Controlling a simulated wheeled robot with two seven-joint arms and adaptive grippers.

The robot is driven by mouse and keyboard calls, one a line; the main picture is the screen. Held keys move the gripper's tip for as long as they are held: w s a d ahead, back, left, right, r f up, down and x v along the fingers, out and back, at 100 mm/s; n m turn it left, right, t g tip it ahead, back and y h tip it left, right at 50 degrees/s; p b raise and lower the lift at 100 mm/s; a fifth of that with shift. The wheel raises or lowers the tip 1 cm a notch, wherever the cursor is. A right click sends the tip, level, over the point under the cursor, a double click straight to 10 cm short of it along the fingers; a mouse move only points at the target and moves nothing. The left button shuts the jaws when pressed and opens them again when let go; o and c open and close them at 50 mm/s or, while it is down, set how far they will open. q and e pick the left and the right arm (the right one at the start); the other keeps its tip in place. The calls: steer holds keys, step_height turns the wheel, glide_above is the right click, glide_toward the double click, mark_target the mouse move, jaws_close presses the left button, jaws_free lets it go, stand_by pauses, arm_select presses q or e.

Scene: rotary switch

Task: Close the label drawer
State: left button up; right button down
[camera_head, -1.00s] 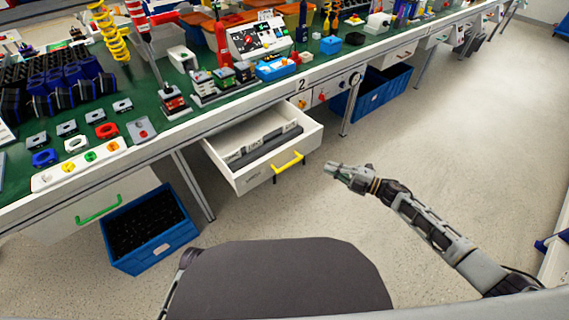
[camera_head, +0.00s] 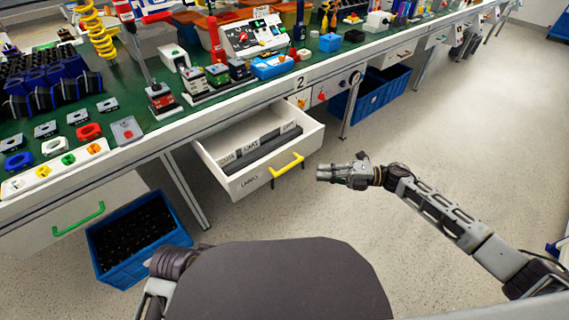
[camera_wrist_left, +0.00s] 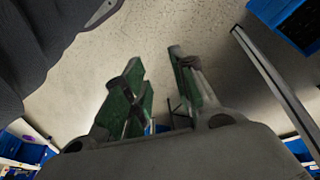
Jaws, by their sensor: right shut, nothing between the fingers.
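The label drawer (camera_head: 238,187) is a white drawer pulled out under the green-topped bench, with lettering on its front and a yellow handle (camera_head: 287,164). Grey dividers with label cards (camera_head: 262,144) show inside it. My right gripper (camera_head: 321,172) is shut and empty, its fingers pointing left. In the picture it is a little right of the yellow handle, with a gap between them. My left gripper (camera_wrist_left: 158,68) shows in the left wrist view with its green-padded fingers apart and nothing between them. In the head view its fingers are hidden.
A closed drawer with a green handle (camera_head: 78,219) is at the left. Blue crates stand on the floor below the bench, one at the left (camera_head: 125,262) and one behind the drawer (camera_head: 381,92). A bench leg (camera_head: 187,192) is left of the drawer. Floor at right is clear.

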mark_target(269, 161)
steer(key=shift+a, duration=0.2)
